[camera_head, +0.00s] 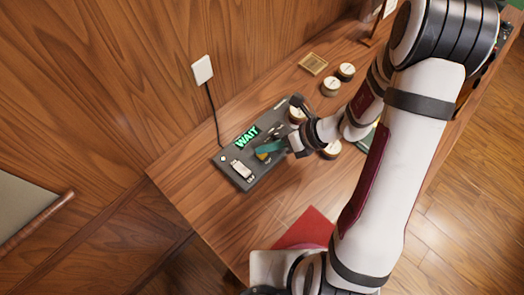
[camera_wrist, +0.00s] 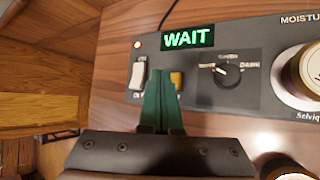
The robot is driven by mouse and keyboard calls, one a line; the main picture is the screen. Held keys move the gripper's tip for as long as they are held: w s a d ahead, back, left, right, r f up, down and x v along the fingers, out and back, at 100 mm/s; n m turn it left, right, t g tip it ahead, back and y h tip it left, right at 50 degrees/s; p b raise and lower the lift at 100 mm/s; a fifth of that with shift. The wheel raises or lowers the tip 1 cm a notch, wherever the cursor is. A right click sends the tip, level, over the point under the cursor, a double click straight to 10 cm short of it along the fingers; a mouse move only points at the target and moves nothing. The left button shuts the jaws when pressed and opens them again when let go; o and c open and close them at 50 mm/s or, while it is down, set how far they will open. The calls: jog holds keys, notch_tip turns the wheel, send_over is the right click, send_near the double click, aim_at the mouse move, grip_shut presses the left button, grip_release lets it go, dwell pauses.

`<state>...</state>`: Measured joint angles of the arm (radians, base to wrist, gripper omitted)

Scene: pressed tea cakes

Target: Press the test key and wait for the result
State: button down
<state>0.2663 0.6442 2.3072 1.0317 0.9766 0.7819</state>
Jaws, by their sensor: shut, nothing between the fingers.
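The dark grey tester (camera_head: 232,181) lies on the wooden table, its display (camera_head: 247,136) reading WAIT in green. A yellow key (camera_wrist: 177,80) sits below the display, partly hidden by my fingers. My gripper (camera_wrist: 160,74) is shut and empty, its teal fingertips over the panel at the key's left side. I cannot tell whether they touch the key. A white rocker switch (camera_wrist: 138,75) is to the left and a black dial (camera_wrist: 227,74) to the right.
A round cake (camera_head: 297,115) sits at the tester's far end. Other cakes (camera_head: 330,87) and a gold tray (camera_head: 313,63) stand beyond. A cable runs to a white wall plate (camera_head: 202,69). A red sheet (camera_head: 310,228) lies near the front edge.

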aim_at(266, 155)
jog(key=shift+r, duration=2.5)
jog(key=s+r+n+g+h, duration=0.2)
jog(key=s+r+n+h, duration=0.1)
jog(key=s+r+n, duration=0.9)
jog(key=s+d+n+h, duration=0.4)
jog(key=s+d+n, duration=0.1)
jog(key=n, duration=0.6)
jog(key=shift+s+f, duration=0.25)
jog(key=shift+f, duration=0.15)
